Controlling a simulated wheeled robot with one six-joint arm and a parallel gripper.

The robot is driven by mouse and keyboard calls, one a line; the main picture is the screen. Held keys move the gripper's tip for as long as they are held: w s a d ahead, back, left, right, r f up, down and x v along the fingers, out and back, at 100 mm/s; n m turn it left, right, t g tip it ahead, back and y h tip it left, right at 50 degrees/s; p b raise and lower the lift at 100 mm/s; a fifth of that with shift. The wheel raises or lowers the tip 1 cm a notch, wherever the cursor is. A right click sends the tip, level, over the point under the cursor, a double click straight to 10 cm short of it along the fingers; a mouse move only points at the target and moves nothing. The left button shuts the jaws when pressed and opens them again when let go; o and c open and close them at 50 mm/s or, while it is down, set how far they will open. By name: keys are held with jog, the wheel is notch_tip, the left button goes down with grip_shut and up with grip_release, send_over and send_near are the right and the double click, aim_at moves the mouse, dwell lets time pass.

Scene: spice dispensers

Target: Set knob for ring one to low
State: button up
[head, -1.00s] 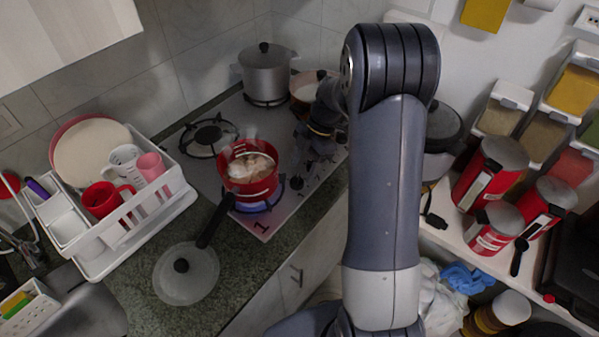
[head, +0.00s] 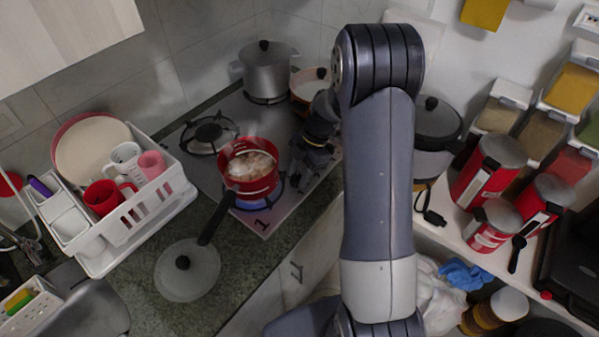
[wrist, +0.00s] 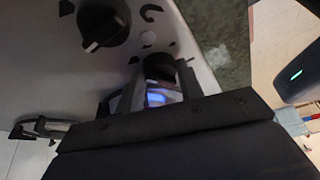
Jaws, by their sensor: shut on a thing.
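The stove's ring one, by the printed "1" (head: 262,225), burns with a blue flame (head: 250,205) under a red pot (head: 250,183) of food. My gripper (head: 303,178) is low over the stove's front right edge and hides the knob row in the head view. In the wrist view my gripper (wrist: 160,88) is shut on a black knob (wrist: 158,66), the one nearest the stove's edge. Its dial setting is hidden, and no label shows whether it belongs to ring one. Another black knob (wrist: 102,26) with a white pointer line sits beside it, apart from the fingers.
A grey pot (head: 265,72) and a pan (head: 308,88) stand at the stove's back. An empty burner (head: 208,133) is at the left. A lid (head: 187,270) lies on the green counter, by the pot's handle. A dish rack (head: 125,225) stands at the left.

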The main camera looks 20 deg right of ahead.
jog(key=shift+c, duration=1.2)
jog(key=shift+b, duration=0.35)
jog(key=m+b, duration=0.1)
jog(key=b, duration=0.1)
jog(key=m+t+b, duration=0.1)
jog(key=shift+s+f+m+b, duration=0.15)
jog(key=shift+f+m+b, duration=0.15)
jog(key=shift+m+b, duration=0.1)
jog(key=m+b, duration=0.1)
jog(key=b, duration=0.1)
jog(key=m+t+b, duration=0.1)
jog(key=m, duration=0.1)
jog(key=m+t+b, duration=0.1)
jog(key=m+b, duration=0.1)
jog(key=shift+s+r+b, duration=0.1)
jog(key=shift+s+b, duration=0.15)
jog(key=shift+b, duration=0.05)
jog(key=m+b, duration=0.1)
jog(key=m, duration=0.1)
jog(key=m+t+h+b, duration=0.1)
jog(key=m, duration=0.1)
jog(key=shift+s+a+r+m+t, duration=0.2)
jog(key=shift+m+t, duration=0.1)
jog(key=shift+m, duration=0.1)
jog(key=m, duration=0.2)
jog(key=m+h, duration=0.1)
jog(key=m, duration=0.1)
jog(key=shift+a+m+t+h, duration=0.1)
jog(key=shift+m+t+h, duration=0.2)
jog(key=shift+t, duration=0.1)
